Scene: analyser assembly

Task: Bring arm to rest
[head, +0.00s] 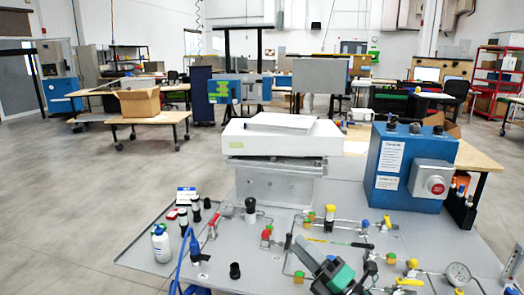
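My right gripper (513,268) shows only as a small dark and pale part cut off by the right edge, beside the grey bench top (230,275). Its fingertips cannot be made out, so I cannot tell whether it is open or shut. No held thing shows at it. My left gripper is not in view.
Tubing, valves and a round gauge (457,273) crowd the bench's right half. A blue control box (408,165) with a red button stands behind them. A white bottle (161,244) and blue hose (183,262) are on the left. Open floor (80,210) lies left of the bench.

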